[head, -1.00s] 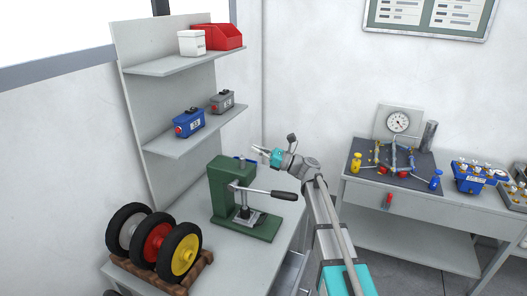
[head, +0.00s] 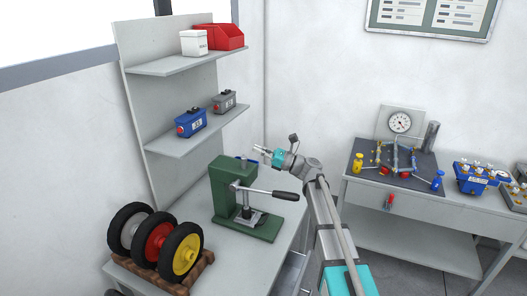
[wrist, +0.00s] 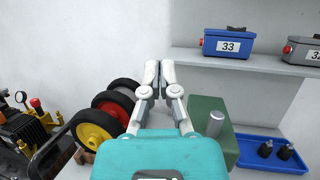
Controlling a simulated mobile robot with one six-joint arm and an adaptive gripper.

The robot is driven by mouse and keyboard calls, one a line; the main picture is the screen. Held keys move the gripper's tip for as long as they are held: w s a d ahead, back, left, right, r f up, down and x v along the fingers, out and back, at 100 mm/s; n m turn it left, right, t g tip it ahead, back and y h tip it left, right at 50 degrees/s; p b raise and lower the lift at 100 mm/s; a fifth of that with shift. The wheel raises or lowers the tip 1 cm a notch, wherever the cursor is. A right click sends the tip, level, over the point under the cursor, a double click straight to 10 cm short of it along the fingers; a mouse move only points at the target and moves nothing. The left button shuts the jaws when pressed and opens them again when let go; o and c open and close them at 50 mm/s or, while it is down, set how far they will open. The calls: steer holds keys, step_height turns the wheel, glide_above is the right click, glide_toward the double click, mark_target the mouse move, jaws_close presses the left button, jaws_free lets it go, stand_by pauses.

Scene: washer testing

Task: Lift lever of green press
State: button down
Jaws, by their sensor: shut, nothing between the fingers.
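The green press (head: 225,187) stands on the grey bench, with its base toward the front right. Its lever (head: 270,193) sticks out to the right, roughly level, and ends in a black handle. My gripper (head: 257,150) is in the air above and to the right of the press column, apart from the lever. In the wrist view my gripper (wrist: 159,66) is shut and empty. The top of the green press (wrist: 205,115) shows below right of the fingers there, with a metal cylinder on it. The lever is not visible in the wrist view.
Three wheels (head: 156,242) stand on a wooden rack at the bench's front left. A shelf above holds a blue box (head: 190,123) and a grey box (head: 224,102). A blue tray (wrist: 268,152) lies behind the press. A second table (head: 408,207) with a gauge stands at right.

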stand_by(0.3)
steer(key=s+d+f+n+g+h+b, duration=0.1)
steer(key=s+d+f+n+h, duration=0.2)
steer(key=s+f+n+h, duration=0.45)
steer(key=s+d+f+n+g+h+b, duration=0.1)
steer(key=s+d+f+n+h, duration=0.3)
steer(key=f, duration=0.7)
steer(key=s+d+f+n+h, duration=0.3)
steer(key=s+d+f+h, duration=0.1)
steer(key=s+d, duration=0.3)
steer(key=s+d+f+n+g+h+b, duration=0.1)
steer(key=s+d+f+n+h, duration=0.3)
steer(key=d, duration=0.6)
steer(key=s+f+h, duration=0.1)
steer(key=s+h, duration=0.1)
steer(key=s, duration=0.1)
steer(key=shift+d+f+b, duration=0.2)
steer(key=shift+f+b, duration=0.1)
